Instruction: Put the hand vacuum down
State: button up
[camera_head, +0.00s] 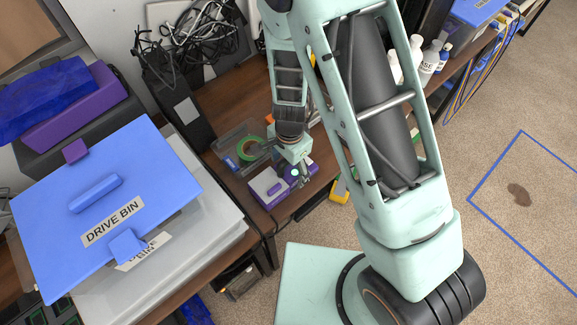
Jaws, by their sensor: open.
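My gripper (301,179) points down over the front edge of the wooden desk. Its fingers are small in the picture and look apart. A purple and white object (268,188) lies on the desk directly to the left of and under the gripper. It may be the hand vacuum, but its shape is partly hidden and I cannot be sure. I cannot tell whether the fingers touch it. A yellow and grey object (340,192) shows just to the right of the gripper, partly hidden by my arm.
A clear tray (237,146) with a green tape roll (250,150) sits behind the gripper. A blue-lidded drive bin (107,210) stands at the left. Cables (205,38) lie at the back, and white bottles (430,62) stand at the right. Carpet with a blue taped outline (492,165) is open.

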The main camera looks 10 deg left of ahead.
notch_tip(320, 180, up, 12)
jog(key=shift+f+p, duration=0.1)
jog(key=shift+p, duration=0.75)
jog(key=shift+s+d+r, duration=0.1)
jog(key=shift+r, duration=0.1)
